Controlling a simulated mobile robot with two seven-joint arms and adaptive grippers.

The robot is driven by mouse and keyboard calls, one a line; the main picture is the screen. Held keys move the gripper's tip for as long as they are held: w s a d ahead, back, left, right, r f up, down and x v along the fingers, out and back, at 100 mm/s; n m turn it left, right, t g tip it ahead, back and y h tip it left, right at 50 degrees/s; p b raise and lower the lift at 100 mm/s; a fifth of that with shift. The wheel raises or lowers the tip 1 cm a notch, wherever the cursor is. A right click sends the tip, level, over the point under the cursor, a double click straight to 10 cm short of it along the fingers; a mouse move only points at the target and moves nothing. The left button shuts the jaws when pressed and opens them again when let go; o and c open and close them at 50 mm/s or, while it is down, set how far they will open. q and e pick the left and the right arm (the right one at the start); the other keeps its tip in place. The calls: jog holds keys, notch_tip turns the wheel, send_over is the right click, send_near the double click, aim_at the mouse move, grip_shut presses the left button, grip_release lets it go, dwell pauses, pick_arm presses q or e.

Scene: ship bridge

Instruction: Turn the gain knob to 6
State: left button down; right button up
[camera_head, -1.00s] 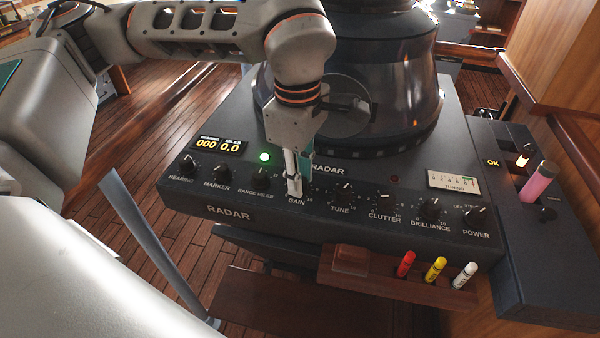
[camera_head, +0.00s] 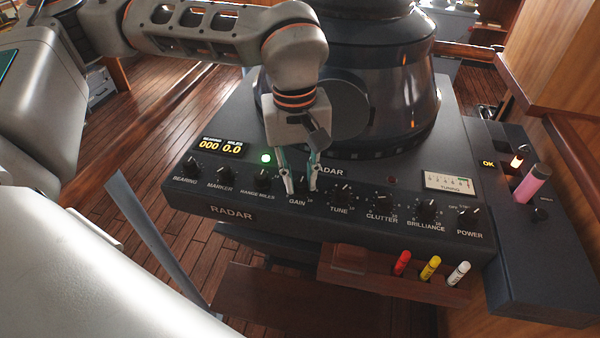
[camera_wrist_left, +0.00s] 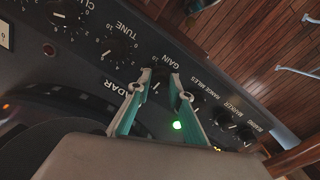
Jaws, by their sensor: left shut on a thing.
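The gain knob (camera_head: 301,187) is a small dark knob above the GAIN label on the sloping front of the radar console (camera_head: 340,228). My left gripper (camera_head: 301,188) comes down from above with one fingertip on each side of it, shut on the knob. In the left wrist view the gain knob (camera_wrist_left: 160,75) sits between the two fingertips of the left gripper (camera_wrist_left: 160,92). The fingers partly hide the knob and its scale, so I cannot read its setting. My right gripper is not in view.
The range knob (camera_head: 263,177) is close on the left and the tune knob (camera_head: 346,192) on the right. The radar hood (camera_head: 385,90) rises behind. Red, yellow and white markers (camera_head: 430,268) stand in a wooden holder below. A pink-handled lever (camera_head: 533,184) is at the right.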

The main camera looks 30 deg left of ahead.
aim_at(297, 181)
pick_arm(q)
jog(key=shift+r+m+p, duration=0.1)
jog(key=shift+m+p, duration=0.55)
jog(key=shift+m, duration=1.55)
jog(key=c, duration=1.8)
grip_release()
jog(key=r, duration=1.2)
jog(key=shift+s+a, duration=0.1)
jog(key=shift+a, duration=0.15)
